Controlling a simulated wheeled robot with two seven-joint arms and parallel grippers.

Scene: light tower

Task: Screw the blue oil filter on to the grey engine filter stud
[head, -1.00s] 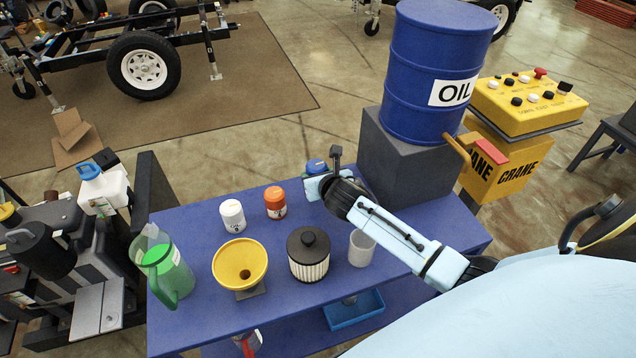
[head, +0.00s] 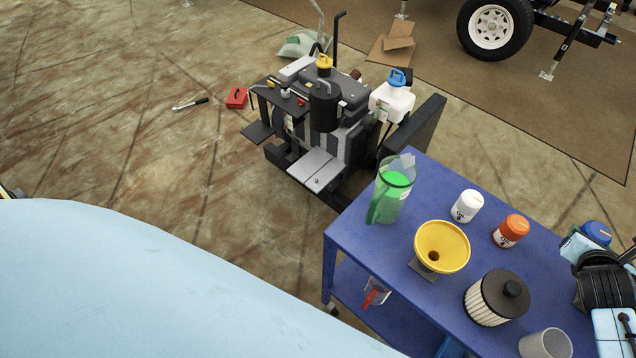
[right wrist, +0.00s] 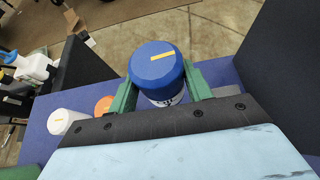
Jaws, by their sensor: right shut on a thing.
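The blue oil filter (head: 596,233) stands at the far side of the blue bench, right of the orange filter, in the head view. My right gripper (right wrist: 157,76) is shut on it. In the right wrist view the filter (right wrist: 156,62) is upright between the green fingers, with a yellow mark on top. I cannot tell whether its base touches the bench. The grey engine (head: 325,115) stands left of the bench, well away from the gripper. A light grey plate (head: 314,168) on it carries a tiny dark point; I cannot tell whether this is the stud. My left gripper is out of view.
On the blue bench (head: 365,262) stand a green jug (head: 391,190), white filter (head: 467,206), orange filter (head: 511,230), yellow funnel (head: 442,243), black-capped filter (head: 497,298) and grey cup (head: 545,345). A dark upright panel (head: 417,130) stands between bench and engine.

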